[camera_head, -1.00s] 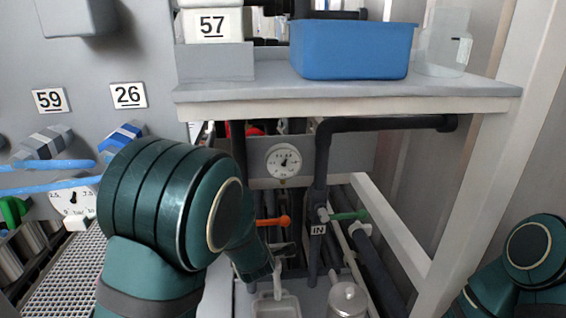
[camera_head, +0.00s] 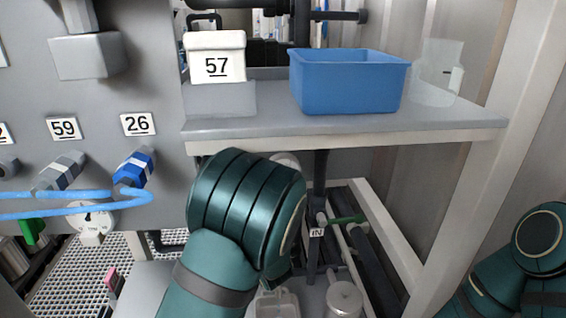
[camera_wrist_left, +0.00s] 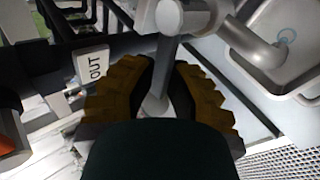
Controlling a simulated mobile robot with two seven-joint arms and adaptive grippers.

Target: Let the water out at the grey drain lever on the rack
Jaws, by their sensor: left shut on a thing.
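In the left wrist view my left gripper (camera_wrist_left: 160,92) is shut with its brown ridged fingers around a grey lever (camera_wrist_left: 156,103). The lever's stem shows between the fingers, and its upper end meets a round grey fitting (camera_wrist_left: 170,16). A white tag reading OUT (camera_wrist_left: 94,64) is left of the fingers. In the head view the left arm (camera_head: 246,205) reaches down in front of the rack (camera_head: 340,136) and hides its gripper and the lever. My right arm (camera_head: 535,250) is at the lower right; its gripper is out of view. No water is visible.
A pale jug (camera_head: 275,302) and a lidded metal pot (camera_head: 343,299) stand low in the rack. A green lever (camera_head: 346,220) and IN tag (camera_head: 316,232) are right of the arm. A blue bin (camera_head: 350,82) sits on the shelf. Blue hoses (camera_head: 75,209) project at left.

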